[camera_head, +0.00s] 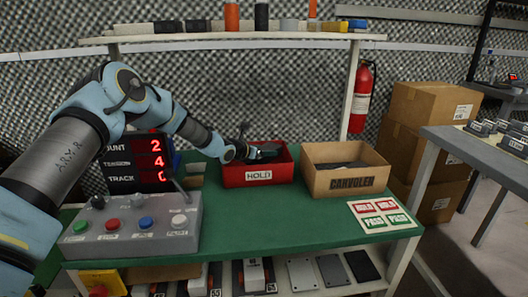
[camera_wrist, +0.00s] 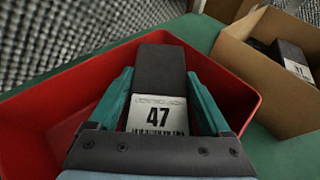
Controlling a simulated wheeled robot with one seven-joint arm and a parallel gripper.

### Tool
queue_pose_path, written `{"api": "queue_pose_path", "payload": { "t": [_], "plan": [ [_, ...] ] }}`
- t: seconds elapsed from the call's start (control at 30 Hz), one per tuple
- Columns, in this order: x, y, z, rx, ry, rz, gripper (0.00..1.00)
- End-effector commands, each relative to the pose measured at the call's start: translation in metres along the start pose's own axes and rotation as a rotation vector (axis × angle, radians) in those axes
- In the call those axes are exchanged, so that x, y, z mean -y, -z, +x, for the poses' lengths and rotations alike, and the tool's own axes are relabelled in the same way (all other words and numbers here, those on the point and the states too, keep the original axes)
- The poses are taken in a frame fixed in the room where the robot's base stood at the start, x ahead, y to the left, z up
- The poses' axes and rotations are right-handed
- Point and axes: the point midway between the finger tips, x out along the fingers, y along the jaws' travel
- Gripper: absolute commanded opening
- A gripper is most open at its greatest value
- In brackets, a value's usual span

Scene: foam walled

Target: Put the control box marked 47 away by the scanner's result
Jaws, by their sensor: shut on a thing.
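The control box marked 47 (camera_wrist: 157,85) is a dark box with a white label reading 47 and a barcode. My gripper (camera_wrist: 158,100) is shut on it, a teal finger on each side. The box is over or inside the red HOLD bin (camera_wrist: 232,92); I cannot tell whether it touches the floor. In the head view my gripper (camera_head: 255,152) reaches into the red HOLD bin (camera_head: 235,177) on the green table. A display (camera_head: 140,163) with red digits stands at the left; part of it is hidden by my arm. No scanner result is readable.
A cardboard CARVOLER bin (camera_head: 318,183) with dark boxes inside stands right of the red bin. A grey button panel (camera_head: 135,230) is at the front left. A HOLD and PASS card (camera_head: 380,216) lies at the right. A shelf (camera_head: 245,36) runs above the back.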

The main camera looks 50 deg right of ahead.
Motion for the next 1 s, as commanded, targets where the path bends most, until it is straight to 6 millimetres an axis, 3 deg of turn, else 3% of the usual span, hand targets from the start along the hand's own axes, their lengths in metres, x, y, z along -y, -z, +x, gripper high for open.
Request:
{"api": "queue_pose_path", "payload": {
  "t": [0.1,0.13,0.27,0.57,0.77,1.0],
  "plan": [
    [0.000,-0.001,0.000,0.002,0.000,0.001,0.00],
    [0.000,0.001,0.000,0.000,0.000,0.000,0.84],
    [0.000,0.001,0.000,0.000,0.000,0.000,0.99],
    [0.000,-0.001,-0.001,0.000,0.000,-0.001,1.00],
    [0.000,-0.017,-0.008,0.000,0.000,-0.002,1.00],
    [-0.001,-0.010,-0.054,-0.002,-0.001,0.001,1.00]
  ]
}}
